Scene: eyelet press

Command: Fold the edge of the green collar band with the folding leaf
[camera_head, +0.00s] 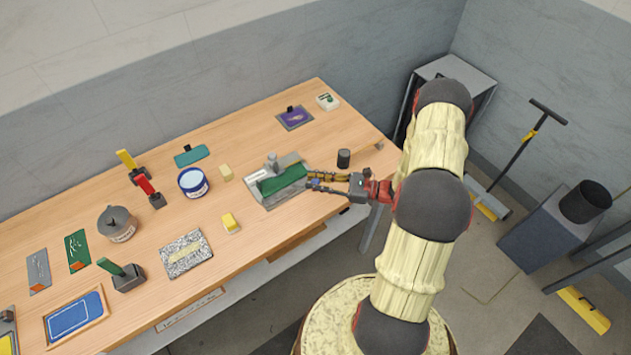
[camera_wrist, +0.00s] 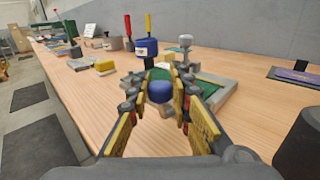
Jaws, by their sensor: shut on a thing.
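A grey fixture (camera_head: 262,196) stands near the table's right part, with a green piece (camera_head: 284,180) on it that looks like the collar band. I cannot clearly tell the folding leaf from the band. Green also shows in the wrist view (camera_wrist: 207,90), partly hidden by my fingers. My gripper (camera_head: 317,181) is at the fixture's right side, its yellow-padded fingers (camera_wrist: 160,93) shut on a blue knob (camera_wrist: 159,91). A pale stem shows below the knob; whether it joins the leaf is hidden.
A grey post (camera_wrist: 185,42) rises at the fixture's back. A black cup (camera_head: 344,158) stands beside my gripper. A yellow block (camera_head: 230,222), beige block (camera_head: 225,172) and blue-white tub (camera_head: 193,182) are left of the fixture. A purple pad (camera_head: 295,118) lies behind. Bare wood lies in front.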

